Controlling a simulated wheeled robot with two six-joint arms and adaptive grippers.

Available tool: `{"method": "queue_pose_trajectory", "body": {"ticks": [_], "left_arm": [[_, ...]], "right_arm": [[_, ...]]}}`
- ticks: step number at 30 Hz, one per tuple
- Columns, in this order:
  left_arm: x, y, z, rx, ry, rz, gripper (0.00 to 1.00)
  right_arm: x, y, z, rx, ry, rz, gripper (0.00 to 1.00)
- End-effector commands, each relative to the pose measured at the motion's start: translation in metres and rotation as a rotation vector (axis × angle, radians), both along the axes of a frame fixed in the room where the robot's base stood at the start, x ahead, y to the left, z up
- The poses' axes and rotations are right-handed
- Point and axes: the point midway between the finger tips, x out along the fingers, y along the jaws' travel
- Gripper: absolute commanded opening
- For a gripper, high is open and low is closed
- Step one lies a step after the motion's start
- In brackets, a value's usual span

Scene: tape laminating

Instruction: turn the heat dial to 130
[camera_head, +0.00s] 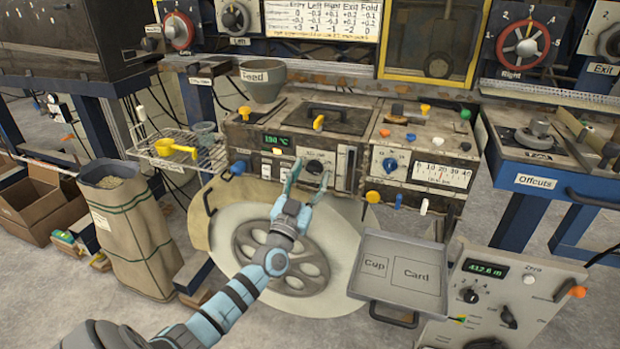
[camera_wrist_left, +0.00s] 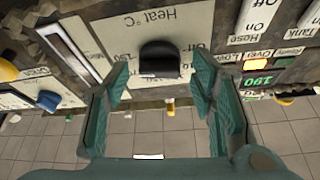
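The heat dial (camera_head: 314,167) is a black knob on a pale plate on the machine's front. In the left wrist view the dial (camera_wrist_left: 160,58) appears upside down under the words "Heat °C", with a white mark at its lower edge; the small numbers around it are hard to read. My left gripper (camera_head: 308,182) is open in front of the dial. In the left wrist view its two green fingers (camera_wrist_left: 160,80) stand apart on either side of the knob, with gaps visible. A green display (camera_head: 276,140) left of the dial appears to read 190. My right gripper is not in view.
Switches and a lit readout (camera_wrist_left: 257,80) sit close beside the dial. A slider slot (camera_head: 347,168) and a blue-knobbed dial (camera_head: 390,164) lie to its right. A large spoked wheel (camera_head: 310,268) is below, and a grey tray (camera_head: 398,270) is at lower right.

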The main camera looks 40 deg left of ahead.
Motion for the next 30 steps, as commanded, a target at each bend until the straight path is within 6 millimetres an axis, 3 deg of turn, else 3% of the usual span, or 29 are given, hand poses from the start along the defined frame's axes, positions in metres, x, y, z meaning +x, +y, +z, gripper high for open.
{"method": "queue_pose_trajectory", "body": {"ticks": [1,8,20,30], "left_arm": [[0.0,0.0,0.0,0.0,0.0,0.0,0.39],[0.0,0.0,0.0,0.0,0.0,0.0,0.04],[0.0,-0.001,0.001,-0.066,-0.021,0.0,0.04],[0.001,-0.003,0.003,-0.297,-0.1,0.0,0.04]], "right_arm": [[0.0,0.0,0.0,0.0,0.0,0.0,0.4],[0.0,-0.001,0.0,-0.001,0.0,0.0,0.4],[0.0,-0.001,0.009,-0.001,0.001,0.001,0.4],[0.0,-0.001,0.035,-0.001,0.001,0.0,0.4]]}}
